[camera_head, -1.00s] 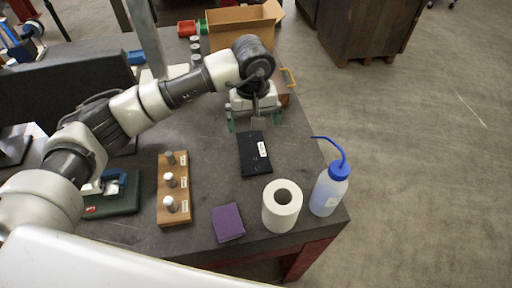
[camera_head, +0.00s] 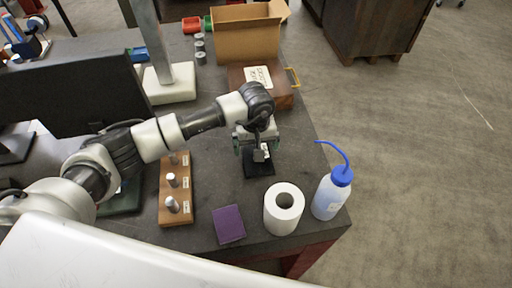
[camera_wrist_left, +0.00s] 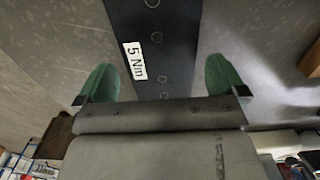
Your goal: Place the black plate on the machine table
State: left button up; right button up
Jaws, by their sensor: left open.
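The black plate (camera_head: 258,168) lies flat on the dark table, partly hidden under my left gripper in the head view. In the left wrist view the black plate (camera_wrist_left: 154,45) runs between the fingers, with a white label reading "5 Nm" and several holes. My left gripper (camera_head: 257,150) is above the plate. Its two green fingertips (camera_wrist_left: 162,80) are open, one on each side of the plate, with gaps to both of its edges. I cannot tell the exact height of the fingers over the table. My right gripper is not in view. I cannot identify the machine table.
A wooden block with pegs (camera_head: 176,207) is left of the plate. A brown case (camera_head: 283,93) and cardboard box (camera_head: 246,43) are behind.

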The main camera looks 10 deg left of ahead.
pick_arm(q)
jog(key=shift+f, duration=1)
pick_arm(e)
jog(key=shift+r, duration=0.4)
pick_arm(q)
jog(key=shift+r, duration=0.1)
jog(key=c, duration=1.1)
jog(key=shift+r, duration=0.1)
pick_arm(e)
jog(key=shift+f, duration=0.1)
